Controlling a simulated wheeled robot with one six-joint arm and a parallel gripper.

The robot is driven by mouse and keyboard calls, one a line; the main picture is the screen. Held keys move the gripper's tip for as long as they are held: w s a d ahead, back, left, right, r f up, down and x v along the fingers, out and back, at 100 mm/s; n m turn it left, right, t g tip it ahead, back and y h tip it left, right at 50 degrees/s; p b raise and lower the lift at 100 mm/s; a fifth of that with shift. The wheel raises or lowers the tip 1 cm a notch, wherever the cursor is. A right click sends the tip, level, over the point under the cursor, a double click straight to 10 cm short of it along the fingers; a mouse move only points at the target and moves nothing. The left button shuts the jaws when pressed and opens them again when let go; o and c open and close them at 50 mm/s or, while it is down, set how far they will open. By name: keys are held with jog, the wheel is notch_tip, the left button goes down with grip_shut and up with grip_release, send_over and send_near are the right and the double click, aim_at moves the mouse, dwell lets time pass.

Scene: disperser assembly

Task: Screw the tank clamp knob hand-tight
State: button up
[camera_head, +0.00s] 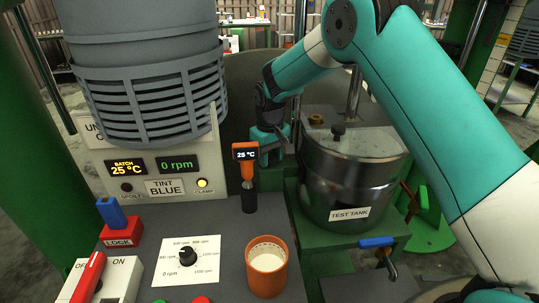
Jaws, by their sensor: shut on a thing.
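The steel test tank (350,180) stands upright on a green stand at the right of the console, with a black knob on its lid. My gripper (276,146) is at the tank's left side, close to the wall and below lid height, reached by my teal arm from the upper right. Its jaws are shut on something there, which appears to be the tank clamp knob. The knob itself is hidden behind the jaws, so its seating cannot be seen.
An orange cup (266,268) sits on the console front. A blue-handled valve (376,242) is below the tank. The large grey motor housing (145,85) fills the upper left.

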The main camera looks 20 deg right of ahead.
aim_at(270, 155)
jog(key=m, duration=0.5)
jog(key=shift+w, duration=0.1)
dwell(0.5)
jog(key=shift+r, duration=0.1)
jog(key=o, duration=0.9)
notch_tip(270, 155, up, 17)
jog(key=shift+r+b, duration=0.15)
jog(key=shift+b, duration=0.5)
